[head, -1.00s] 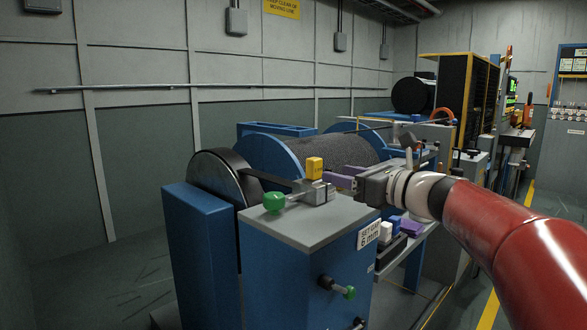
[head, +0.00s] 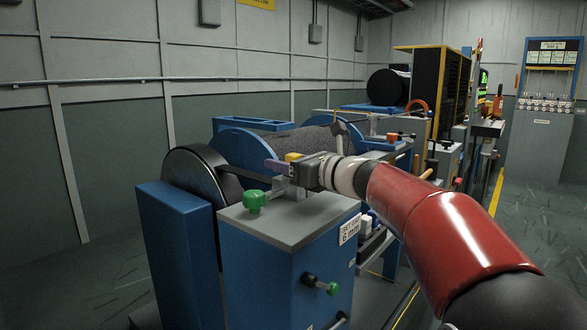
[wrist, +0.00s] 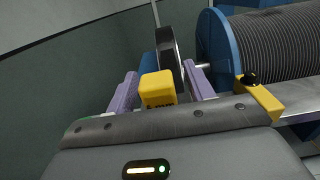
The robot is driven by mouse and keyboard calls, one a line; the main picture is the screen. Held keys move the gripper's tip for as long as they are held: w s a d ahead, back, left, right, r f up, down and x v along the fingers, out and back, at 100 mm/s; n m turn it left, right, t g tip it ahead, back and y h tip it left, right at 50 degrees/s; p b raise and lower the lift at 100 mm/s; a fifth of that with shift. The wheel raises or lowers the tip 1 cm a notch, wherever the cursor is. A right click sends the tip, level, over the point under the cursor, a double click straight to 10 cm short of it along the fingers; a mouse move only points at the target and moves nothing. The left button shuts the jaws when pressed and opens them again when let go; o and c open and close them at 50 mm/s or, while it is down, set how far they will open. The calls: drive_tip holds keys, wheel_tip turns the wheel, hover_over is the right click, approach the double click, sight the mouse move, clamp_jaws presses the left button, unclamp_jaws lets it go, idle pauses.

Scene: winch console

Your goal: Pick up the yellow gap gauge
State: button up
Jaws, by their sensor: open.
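The yellow gap gauge (wrist: 158,88) is a small block that shows between my purple fingers in the wrist view. In the head view only the top of the gauge (head: 293,156) shows, behind my gripper. My gripper (head: 279,164) is open, above the grey top of the blue console box (head: 290,217). In the wrist view one finger of my gripper (wrist: 160,82) is on each side of the gauge. A gap shows on the right; on the left I cannot tell whether the finger touches. The gauge's lower part is hidden by the gripper body.
A dark brake wheel (head: 197,176) and the rope drum (head: 309,139) stand behind. A yellow bracket with a black knob (wrist: 256,95) is to the right in the wrist view.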

drive_tip(key=c, duration=1)
drive_tip(key=shift+r, duration=0.1)
drive_tip(key=shift+r+p, duration=2.2)
drive_tip(key=shift+r, duration=9.2)
